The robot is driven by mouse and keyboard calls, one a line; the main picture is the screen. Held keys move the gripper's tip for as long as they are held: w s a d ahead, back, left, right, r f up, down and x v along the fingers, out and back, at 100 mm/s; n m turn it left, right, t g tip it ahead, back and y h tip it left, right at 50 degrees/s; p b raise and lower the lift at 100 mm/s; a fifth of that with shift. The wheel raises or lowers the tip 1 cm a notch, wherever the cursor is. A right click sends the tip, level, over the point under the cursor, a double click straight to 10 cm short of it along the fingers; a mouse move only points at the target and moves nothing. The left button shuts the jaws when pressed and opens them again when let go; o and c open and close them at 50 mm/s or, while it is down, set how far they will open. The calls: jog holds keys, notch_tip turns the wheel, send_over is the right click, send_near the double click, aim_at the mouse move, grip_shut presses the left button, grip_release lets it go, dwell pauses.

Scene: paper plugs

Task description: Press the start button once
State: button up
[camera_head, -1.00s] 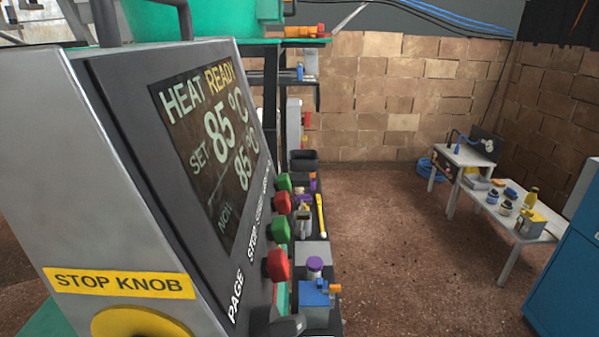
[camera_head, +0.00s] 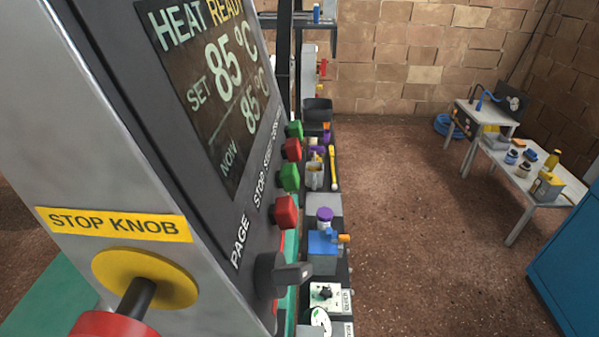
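The control panel (camera_head: 120,130) fills the left side, seen at a steep slant. A row of buttons stands out from its right side: a red one (camera_head: 285,212) nearest, then a green one (camera_head: 288,177), a second red one (camera_head: 291,149) and a second green one (camera_head: 294,130). White lettering beside them reads PAGE and STOP, then smaller words that look like START and another word. The nearer green button seems to line up with START, but the slant makes this unsure. My gripper is not in view.
A dark selector knob (camera_head: 280,274) sits beside PAGE. A red stop knob (camera_head: 115,324) on a yellow disc (camera_head: 146,277) juts out at the lower left. A narrow bench (camera_head: 323,205) with small items runs behind the buttons. Open floor (camera_head: 420,220) lies right, before a low table (camera_head: 520,188) and blue cabinet (camera_head: 572,265).

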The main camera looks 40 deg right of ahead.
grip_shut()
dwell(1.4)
